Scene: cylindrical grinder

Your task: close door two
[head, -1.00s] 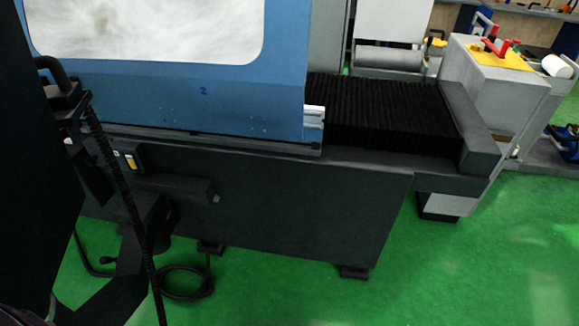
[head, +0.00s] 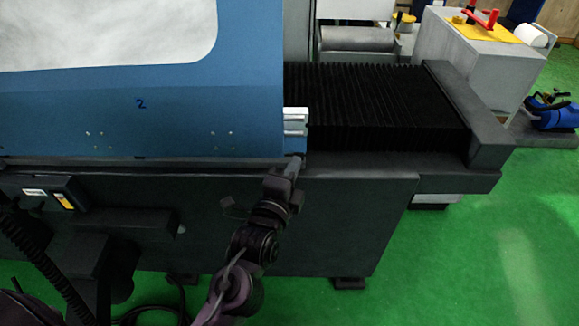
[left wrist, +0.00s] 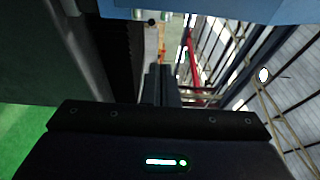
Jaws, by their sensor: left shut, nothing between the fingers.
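Door two is the blue panel (head: 170,115) with a "2" on it and a pale window, at the upper left in the head view. Its right edge has a silver handle-like piece (head: 295,122). My left gripper (head: 291,163) is shut and empty. It is at the door's lower right corner, just below the silver piece; I cannot tell whether it touches the door. In the left wrist view the closed fingers (left wrist: 160,85) point away from the camera, with a blue panel edge (left wrist: 215,10) above them. My right gripper is not in view.
Black ribbed bellows (head: 385,105) lie right of the door, ending at a grey end block (head: 490,140). The dark machine base (head: 330,215) stands below. A grey cabinet (head: 470,60) is behind at the right. Green floor (head: 480,250) is clear at lower right.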

